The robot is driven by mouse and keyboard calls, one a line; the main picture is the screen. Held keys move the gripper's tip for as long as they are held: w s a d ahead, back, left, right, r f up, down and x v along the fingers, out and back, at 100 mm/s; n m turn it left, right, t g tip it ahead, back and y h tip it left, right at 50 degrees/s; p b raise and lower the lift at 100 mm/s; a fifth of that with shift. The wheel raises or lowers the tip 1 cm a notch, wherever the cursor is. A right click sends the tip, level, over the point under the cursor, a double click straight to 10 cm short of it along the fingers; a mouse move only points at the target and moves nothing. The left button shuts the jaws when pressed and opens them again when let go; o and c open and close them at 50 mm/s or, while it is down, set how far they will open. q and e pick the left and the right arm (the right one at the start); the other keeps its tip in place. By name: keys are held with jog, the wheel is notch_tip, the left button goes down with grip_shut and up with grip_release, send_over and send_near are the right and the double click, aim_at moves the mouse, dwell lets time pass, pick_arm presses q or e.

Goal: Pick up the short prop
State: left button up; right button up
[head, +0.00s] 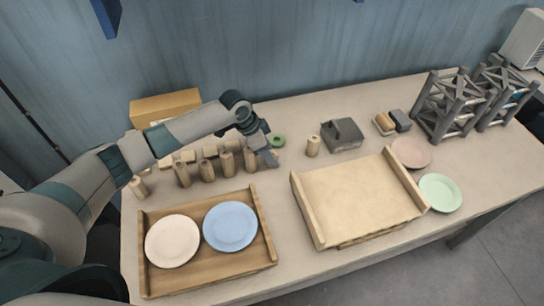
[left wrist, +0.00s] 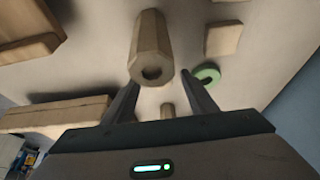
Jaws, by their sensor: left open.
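Several upright wooden props of differing heights stand in a row behind the left tray, among them one at the row's right end (head: 250,159). A small wooden prop (head: 312,146) stands alone farther right. I cannot tell for certain which is the short prop. My left gripper (head: 272,157) is low over the table, just right of the row. In the left wrist view my open gripper (left wrist: 160,82) has a faceted wooden prop (left wrist: 151,50) showing between and beyond its fingers, with a hole in its end. A smaller piece (left wrist: 167,111) shows lower down. My right gripper is not in view.
A wooden tray (head: 264,226) holds a pink-white plate (head: 172,241) and a blue plate (head: 230,226). A green ring (head: 277,140) lies by the gripper. A grey box (head: 341,138), a wooden platform (head: 352,200) and a grey rack (head: 447,105) stand rightward.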

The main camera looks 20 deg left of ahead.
pick_arm(q)
jog(key=shift+x, duration=1.15)
jog(key=c, duration=1.2)
